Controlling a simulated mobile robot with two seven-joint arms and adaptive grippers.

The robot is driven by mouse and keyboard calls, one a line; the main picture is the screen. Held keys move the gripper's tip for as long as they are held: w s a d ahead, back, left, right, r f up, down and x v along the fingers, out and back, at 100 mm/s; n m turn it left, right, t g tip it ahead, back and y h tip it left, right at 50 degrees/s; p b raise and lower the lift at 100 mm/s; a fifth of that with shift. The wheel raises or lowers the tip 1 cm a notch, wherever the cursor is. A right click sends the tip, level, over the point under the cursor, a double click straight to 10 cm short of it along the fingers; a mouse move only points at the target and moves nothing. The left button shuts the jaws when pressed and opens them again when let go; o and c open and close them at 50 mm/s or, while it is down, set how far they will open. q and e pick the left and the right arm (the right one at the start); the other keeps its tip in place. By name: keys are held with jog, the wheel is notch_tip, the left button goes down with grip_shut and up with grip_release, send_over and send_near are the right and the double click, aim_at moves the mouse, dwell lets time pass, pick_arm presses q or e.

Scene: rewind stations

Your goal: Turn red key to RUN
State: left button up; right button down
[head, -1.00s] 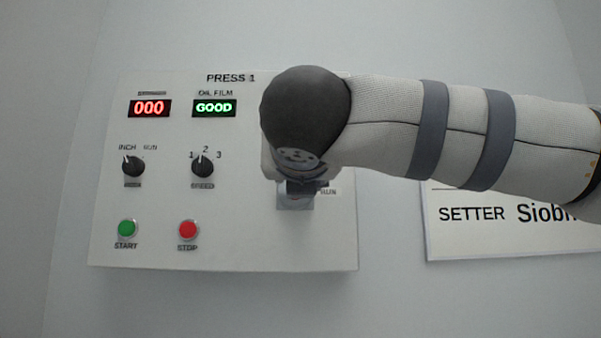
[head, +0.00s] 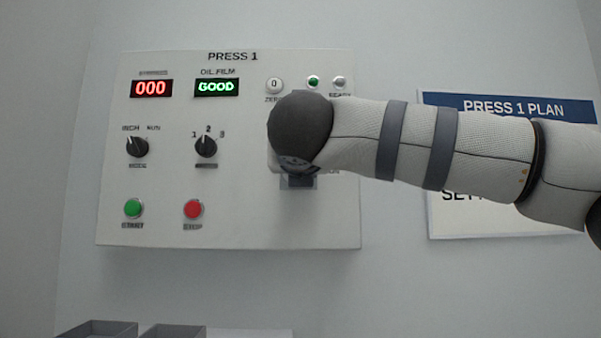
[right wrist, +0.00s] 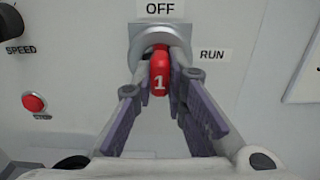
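The red key (right wrist: 160,76), marked 1, sits in a round metal lock (right wrist: 158,38) in the right wrist view. It stands upright under the OFF label (right wrist: 160,8); the RUN label (right wrist: 212,55) is to its right. My right gripper (right wrist: 160,68) has a fingertip against each side of the key and looks shut on it. In the head view my right arm covers the key and most of the lock area. My left gripper is not in view.
The PRESS 1 panel (head: 230,225) carries the MODE knob (head: 137,147), SPEED knob (head: 206,146), green START button (head: 133,208) and red STOP button (head: 193,209). A plan sheet (head: 500,225) hangs to the right. Grey trays (head: 100,329) show at bottom left.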

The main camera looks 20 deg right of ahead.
jog(key=shift+w+f+m+b, duration=0.1)
jog(key=shift+f+m+b, duration=0.2)
jog(key=shift+m, duration=0.5)
jog(key=m+b, duration=0.1)
jog(key=m, duration=0.2)
jog(key=shift+r+m+b, duration=0.1)
jog(key=shift+m+b, duration=0.35)
jog(key=shift+m, duration=0.35)
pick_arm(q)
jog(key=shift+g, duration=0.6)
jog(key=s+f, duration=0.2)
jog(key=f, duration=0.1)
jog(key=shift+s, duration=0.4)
pick_arm(e)
jog(key=shift+r+m, duration=0.2)
jog(key=shift+m, duration=0.1)
